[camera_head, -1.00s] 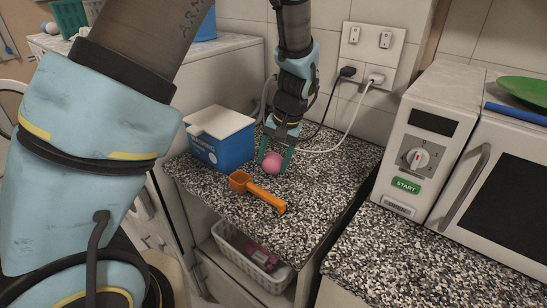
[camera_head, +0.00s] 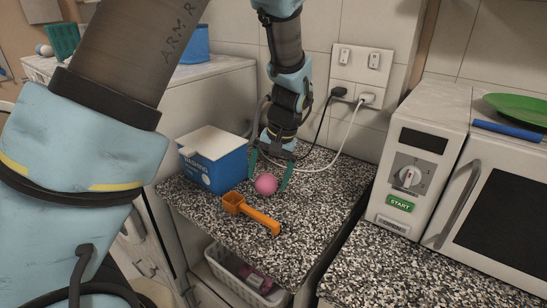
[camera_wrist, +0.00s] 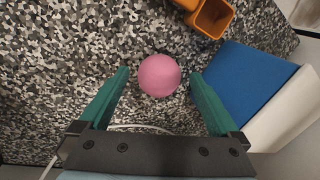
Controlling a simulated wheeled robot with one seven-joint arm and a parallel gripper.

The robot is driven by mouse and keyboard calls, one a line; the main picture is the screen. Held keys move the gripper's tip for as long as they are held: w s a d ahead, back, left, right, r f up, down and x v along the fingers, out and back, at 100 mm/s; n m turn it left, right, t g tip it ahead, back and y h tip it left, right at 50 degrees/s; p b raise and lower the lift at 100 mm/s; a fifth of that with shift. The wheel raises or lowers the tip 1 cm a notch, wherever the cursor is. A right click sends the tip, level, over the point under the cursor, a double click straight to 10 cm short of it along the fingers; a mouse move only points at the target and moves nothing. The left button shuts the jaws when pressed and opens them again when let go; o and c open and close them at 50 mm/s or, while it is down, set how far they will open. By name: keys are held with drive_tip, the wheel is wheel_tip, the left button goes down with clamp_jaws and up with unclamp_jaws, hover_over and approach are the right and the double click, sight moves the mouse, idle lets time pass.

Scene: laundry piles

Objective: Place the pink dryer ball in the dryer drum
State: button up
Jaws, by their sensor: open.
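The pink dryer ball (camera_head: 266,184) rests on the speckled countertop (camera_head: 322,200), beside the blue box. My gripper (camera_head: 269,181) points down at it with its green fingers open. In the wrist view the pink ball (camera_wrist: 159,75) lies between and slightly beyond the two fingertips (camera_wrist: 159,73), with a gap on both sides. Nothing is held. I cannot make out the dryer drum in these views.
A blue box with a white top (camera_head: 215,162) stands left of the ball. An orange scoop (camera_head: 250,213) lies in front of it. Cords (camera_head: 345,130) run from wall sockets behind. A microwave (camera_head: 420,165) stands right. A white basket (camera_head: 240,277) sits below the counter.

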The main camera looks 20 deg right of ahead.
sight(276, 183)
drive_tip(key=shift+o, duration=0.2)
drive_tip(key=b+v, duration=0.2)
drive_tip(key=v, duration=0.8)
drive_tip(key=b+x, duration=0.2)
drive_tip(key=x, duration=0.2)
drive_tip(key=b+x, duration=0.2)
drive_tip(key=x, duration=0.2)
drive_tip(key=w+d+b+x, duration=0.1)
drive_tip(key=b+x, duration=0.1)
drive_tip(key=x, duration=0.2)
drive_tip(key=shift+w+f, duration=0.1)
drive_tip(key=shift+f, duration=0.15)
drive_tip(key=shift+r, duration=0.15)
drive_tip(key=c, duration=1.5)
